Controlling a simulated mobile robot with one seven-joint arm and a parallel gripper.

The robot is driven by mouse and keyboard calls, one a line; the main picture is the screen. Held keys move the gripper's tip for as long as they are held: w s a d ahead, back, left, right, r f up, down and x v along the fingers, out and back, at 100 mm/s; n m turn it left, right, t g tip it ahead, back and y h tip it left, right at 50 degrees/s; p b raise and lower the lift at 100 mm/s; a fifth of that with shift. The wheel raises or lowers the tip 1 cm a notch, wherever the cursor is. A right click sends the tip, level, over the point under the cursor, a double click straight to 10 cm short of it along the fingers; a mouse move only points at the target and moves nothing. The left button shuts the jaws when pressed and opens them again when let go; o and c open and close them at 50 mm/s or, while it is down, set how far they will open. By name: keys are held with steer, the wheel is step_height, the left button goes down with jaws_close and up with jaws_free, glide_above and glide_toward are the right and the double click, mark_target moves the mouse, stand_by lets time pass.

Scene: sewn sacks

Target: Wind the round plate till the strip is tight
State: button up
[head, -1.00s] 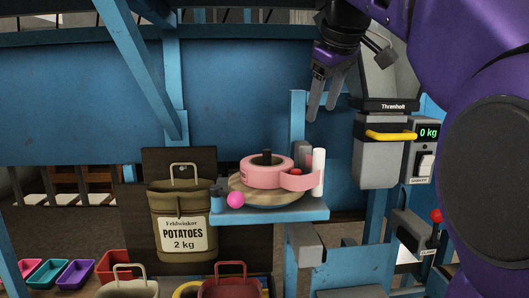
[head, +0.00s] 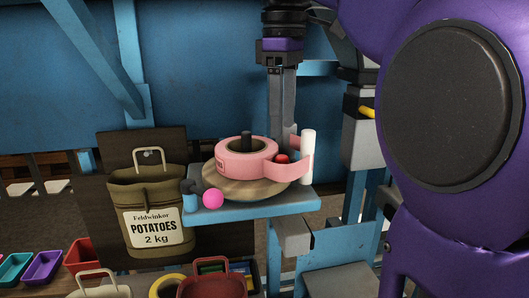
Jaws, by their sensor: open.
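The round wooden plate (head: 222,185) lies flat on a blue shelf (head: 250,207). A roll of pink strip (head: 235,163) sits on it around a dark spindle (head: 246,141). The strip's free part (head: 288,172) runs right to an upright white roller (head: 308,157), passing a red piece (head: 282,159). I cannot tell how taut it is. A bright pink ball (head: 213,199) is at the plate's front left edge. My gripper (head: 283,140) is open, pointing down behind the roll. Its fingertips are partly hidden, and I cannot tell whether they touch anything.
A potato sack (head: 150,210) hangs left of the shelf. A small blue cylinder (head: 190,202) stands at the shelf's left end. Coloured trays (head: 42,267) and more sacks (head: 210,286) are below. A grey box (head: 362,143) is at right, partly behind my arm.

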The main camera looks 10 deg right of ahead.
mark_target(282, 156)
step_height(282, 156, down, 7)
steer(key=shift+w, duration=0.1)
stand_by(0.3)
jaws_close()
stand_by(1.4)
